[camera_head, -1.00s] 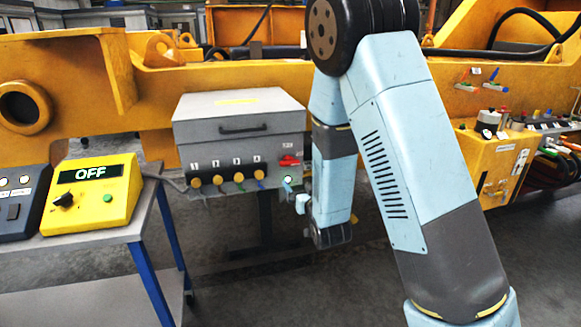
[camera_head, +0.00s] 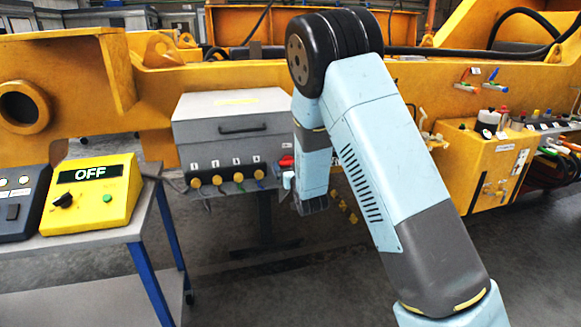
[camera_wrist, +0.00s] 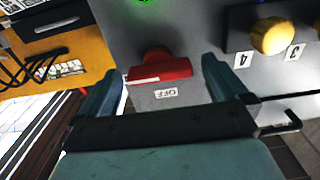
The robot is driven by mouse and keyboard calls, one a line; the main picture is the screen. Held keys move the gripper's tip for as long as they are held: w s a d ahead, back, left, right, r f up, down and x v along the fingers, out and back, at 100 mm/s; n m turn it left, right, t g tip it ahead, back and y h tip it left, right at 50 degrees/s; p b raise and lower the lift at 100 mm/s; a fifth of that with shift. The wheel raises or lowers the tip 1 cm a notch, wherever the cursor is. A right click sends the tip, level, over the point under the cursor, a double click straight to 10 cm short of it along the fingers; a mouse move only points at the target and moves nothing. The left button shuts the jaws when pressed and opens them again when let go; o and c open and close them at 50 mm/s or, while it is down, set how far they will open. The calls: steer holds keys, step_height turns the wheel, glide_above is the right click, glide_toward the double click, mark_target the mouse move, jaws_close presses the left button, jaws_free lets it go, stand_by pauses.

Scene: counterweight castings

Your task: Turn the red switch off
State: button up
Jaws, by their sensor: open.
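The red switch (camera_head: 286,161) is on the right end of the grey box's front panel (camera_head: 222,160). In the wrist view the red switch (camera_wrist: 160,69) is a red handle lying nearly crosswise, with an upside-down OFF label beside it. My gripper (camera_wrist: 160,88) is open, its two fingers on either side of the switch with gaps showing. Whether a finger touches it, I cannot tell. In the head view my gripper (camera_head: 289,182) is just below the switch, mostly hidden by my arm. A green light (camera_wrist: 145,1) shows at the wrist view's top edge.
Numbered yellow knobs (camera_head: 217,180) line the panel left of the switch; one yellow knob (camera_wrist: 272,36) is close to a finger. A yellow control box (camera_head: 92,195) reading OFF stands on a blue-legged table (camera_head: 140,226). A yellow cabinet (camera_head: 478,170) stands to the right.

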steer(key=shift+w, duration=0.3)
steer(key=shift+c, duration=0.4)
steer(key=c, duration=0.9)
steer(key=shift+c, duration=0.2)
